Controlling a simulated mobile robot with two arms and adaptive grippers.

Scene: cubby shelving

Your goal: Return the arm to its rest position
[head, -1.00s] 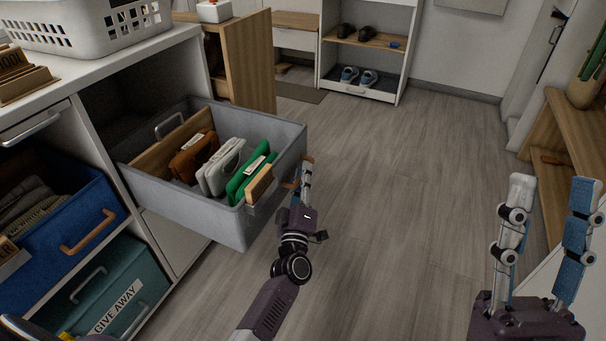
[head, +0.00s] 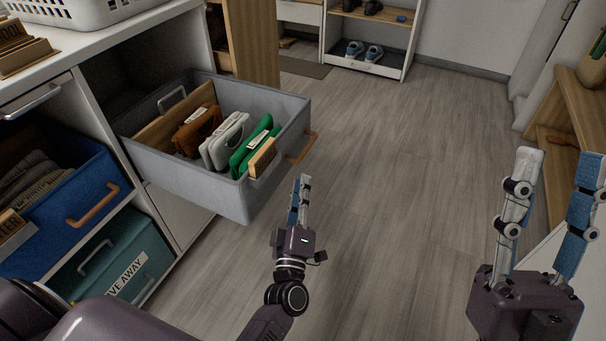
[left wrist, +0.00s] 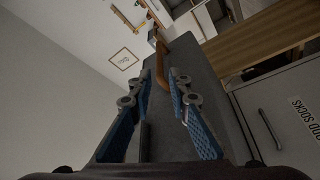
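My left gripper (head: 302,183) is over the floor, just below and in front of the grey pulled-out bin (head: 190,180). Its fingers stand apart with nothing held, as the left wrist view (left wrist: 159,78) shows. The bin's tan handle (head: 303,148) is beyond the fingertips in the head view and looks clear of them. It also shows in the left wrist view (left wrist: 161,66). My right gripper (head: 560,155) is at the right, fingers wide apart, empty, pointing up in the picture.
The grey bin holds a brown, a white-grey and a green pouch (head: 255,143). A blue bin (head: 85,195) and a teal "GIVE AWAY" bin (head: 120,260) are at the left. A wooden bench (head: 565,120) stands at the right. The floor (head: 400,150) between is clear.

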